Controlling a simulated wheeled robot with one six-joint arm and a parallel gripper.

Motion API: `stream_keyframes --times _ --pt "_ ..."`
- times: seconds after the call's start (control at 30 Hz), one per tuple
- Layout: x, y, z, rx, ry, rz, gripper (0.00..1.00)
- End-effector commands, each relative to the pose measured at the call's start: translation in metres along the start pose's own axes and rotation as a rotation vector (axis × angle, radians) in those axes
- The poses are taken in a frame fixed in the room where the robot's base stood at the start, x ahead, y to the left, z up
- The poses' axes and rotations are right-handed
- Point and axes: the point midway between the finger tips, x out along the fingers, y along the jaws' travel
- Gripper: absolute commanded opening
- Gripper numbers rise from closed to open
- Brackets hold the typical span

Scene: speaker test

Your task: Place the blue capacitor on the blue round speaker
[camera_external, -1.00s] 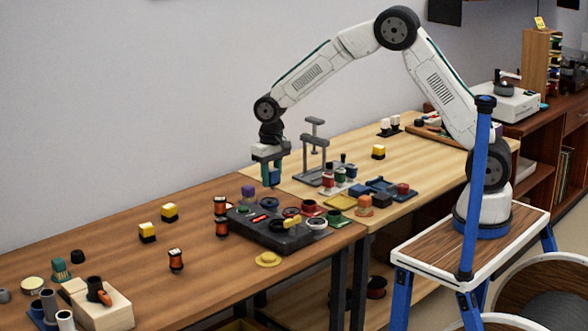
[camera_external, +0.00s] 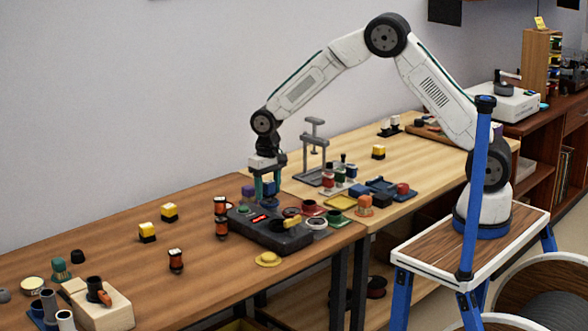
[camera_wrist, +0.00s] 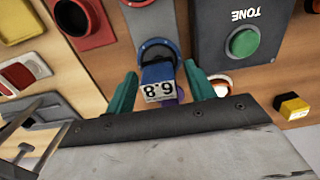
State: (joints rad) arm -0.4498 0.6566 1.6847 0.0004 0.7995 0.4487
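The blue capacitor (camera_wrist: 158,80), marked 6.8, stands between my fingers in the wrist view, with a gap on each side. In the external view the blue capacitor (camera_external: 269,188) is low over the blue round speaker (camera_external: 268,204). In the wrist view the blue round speaker (camera_wrist: 158,47) is partly covered by the capacitor, which seems to rest at its near part; the contact is hidden. My gripper (camera_external: 268,195) is open around the capacitor; its teal fingers also show in the wrist view (camera_wrist: 160,72).
A dark box (camera_wrist: 243,40) with a green TONE button is right of the speaker in the wrist view. A red square speaker (camera_wrist: 80,18) is to its left. A grey press stand (camera_external: 314,150) rises behind, right of my gripper.

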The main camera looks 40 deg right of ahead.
Motion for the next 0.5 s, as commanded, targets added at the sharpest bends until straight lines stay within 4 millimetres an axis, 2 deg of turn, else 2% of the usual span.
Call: stream_keyframes --times 0.27,0.37,0.5 --pt "-0.008 0.0 -0.001 0.0 0.003 -0.001 0.54" --pt "-0.022 0.0 -0.001 0.0 0.003 -0.002 0.54" --pt "-0.053 -0.001 -0.001 0.0 0.005 -0.003 0.54"
